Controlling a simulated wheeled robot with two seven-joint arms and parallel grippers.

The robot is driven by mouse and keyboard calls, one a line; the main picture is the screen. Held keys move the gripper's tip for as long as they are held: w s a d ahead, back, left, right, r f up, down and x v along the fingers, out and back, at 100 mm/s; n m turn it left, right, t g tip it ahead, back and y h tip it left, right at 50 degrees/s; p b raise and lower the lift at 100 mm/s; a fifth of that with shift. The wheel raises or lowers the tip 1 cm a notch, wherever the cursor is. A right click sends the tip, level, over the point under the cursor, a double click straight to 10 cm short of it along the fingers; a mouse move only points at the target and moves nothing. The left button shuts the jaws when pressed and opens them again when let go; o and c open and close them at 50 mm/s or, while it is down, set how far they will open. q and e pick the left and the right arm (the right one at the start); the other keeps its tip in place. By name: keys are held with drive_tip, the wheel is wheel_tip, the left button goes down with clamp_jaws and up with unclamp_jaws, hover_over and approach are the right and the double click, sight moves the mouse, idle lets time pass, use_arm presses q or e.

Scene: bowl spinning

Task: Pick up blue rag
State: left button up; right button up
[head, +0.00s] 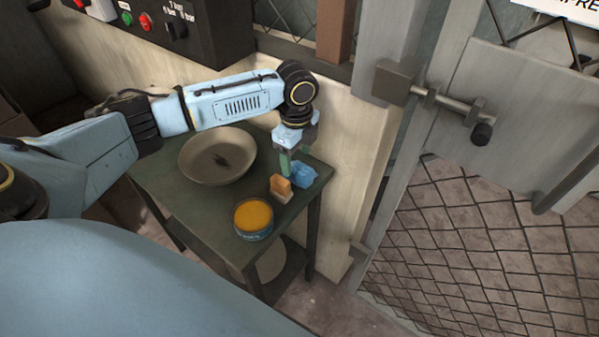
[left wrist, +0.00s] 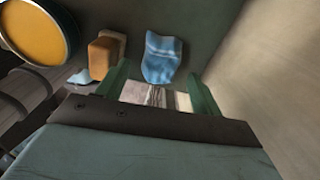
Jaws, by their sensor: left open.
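The blue rag (head: 304,174) lies crumpled at the right rear corner of the small dark green table (head: 163,190). In the left wrist view the rag (left wrist: 161,57) lies ahead of the fingertips, between their lines. My left gripper (head: 287,162) points down above the table, right beside the rag on its left in the head view. Its two green fingers are apart and nothing is between them in the left wrist view (left wrist: 160,88). Whether a finger touches the rag I cannot tell. My right gripper is not in view.
An orange and tan sponge-like block (head: 281,188) stands close to the rag. A round tin with yellow-orange contents (head: 253,217) is in front of it. A wide bowl (head: 217,156) sits left. A pale wall (head: 345,150) rises behind the table, a mesh gate (head: 480,225) to the right.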

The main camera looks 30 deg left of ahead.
sight(299, 167)
use_arm(q)
drive_tip(key=f, duration=0.2)
drive_tip(key=f+b, duration=0.1)
drive_tip(key=f, duration=0.1)
drive_tip(key=shift+w+d, duration=0.15)
drive_tip(key=shift+d, duration=0.2)
drive_tip(key=shift+f, duration=0.3)
drive_tip(key=shift+c, duration=0.7)
drive_tip(key=c, duration=0.9)
drive_tip(key=shift+r, duration=0.15)
wheel_tip(299, 167, up, 9)
drive_tip(key=shift+f+p, duration=0.2)
drive_tip(key=shift+p, duration=0.75)
drive_tip(key=shift+r, duration=0.6)
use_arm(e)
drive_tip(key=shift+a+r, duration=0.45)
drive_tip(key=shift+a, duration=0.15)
